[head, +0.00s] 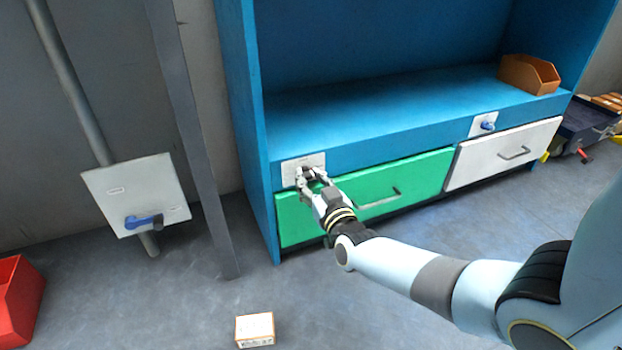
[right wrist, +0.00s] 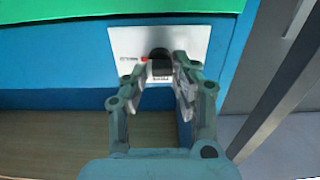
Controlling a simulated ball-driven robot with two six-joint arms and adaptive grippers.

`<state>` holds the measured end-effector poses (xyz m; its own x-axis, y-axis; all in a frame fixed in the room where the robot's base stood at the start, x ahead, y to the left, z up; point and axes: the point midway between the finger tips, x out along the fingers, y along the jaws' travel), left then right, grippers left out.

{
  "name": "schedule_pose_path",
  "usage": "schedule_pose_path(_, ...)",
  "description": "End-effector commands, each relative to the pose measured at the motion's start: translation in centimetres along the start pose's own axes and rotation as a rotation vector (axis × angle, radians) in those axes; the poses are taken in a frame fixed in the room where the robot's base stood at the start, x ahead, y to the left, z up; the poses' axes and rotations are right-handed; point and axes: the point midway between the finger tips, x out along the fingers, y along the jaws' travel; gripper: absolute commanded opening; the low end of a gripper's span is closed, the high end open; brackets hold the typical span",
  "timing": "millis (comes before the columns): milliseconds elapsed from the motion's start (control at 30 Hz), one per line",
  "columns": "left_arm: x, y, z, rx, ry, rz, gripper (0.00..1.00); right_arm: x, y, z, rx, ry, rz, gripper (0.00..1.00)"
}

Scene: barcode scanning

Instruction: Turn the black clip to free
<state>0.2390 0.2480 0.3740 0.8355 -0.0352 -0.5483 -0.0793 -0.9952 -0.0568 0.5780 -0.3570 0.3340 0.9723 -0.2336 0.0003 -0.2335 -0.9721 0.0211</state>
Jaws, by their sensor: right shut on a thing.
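The black clip (right wrist: 160,63) sits on a white plate (right wrist: 188,37) in the right wrist view, with a small red mark on the plate to its left. In the head view that plate (head: 289,172) is on the blue cabinet's front rail, above the green drawer, and the clip is mostly hidden by my gripper. My right gripper (head: 307,175) is at the plate. In the right wrist view its two fingers (right wrist: 160,76) are on either side of the clip, shut on it. My left gripper is not in view.
The green drawer (head: 421,174) and white drawer (head: 472,163) are below the shelf. A blue clip (head: 488,125) is on a second plate at right. A wall plate (head: 112,186) with a blue handle (head: 144,221) is at left. A small box (head: 254,330) lies on the floor.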

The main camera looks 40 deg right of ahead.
Motion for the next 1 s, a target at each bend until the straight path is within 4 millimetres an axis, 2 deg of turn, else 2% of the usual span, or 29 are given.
schedule_pose_path(367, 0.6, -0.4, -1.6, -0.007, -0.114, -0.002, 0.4, 0.1, -0.1, -0.2, -0.221, 0.0, 0.0, 0.0)
schedule_pose_path(1000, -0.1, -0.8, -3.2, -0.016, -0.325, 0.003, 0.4, 0.0, -0.4, 0.1, -0.828, -0.001, -0.001, 0.0)
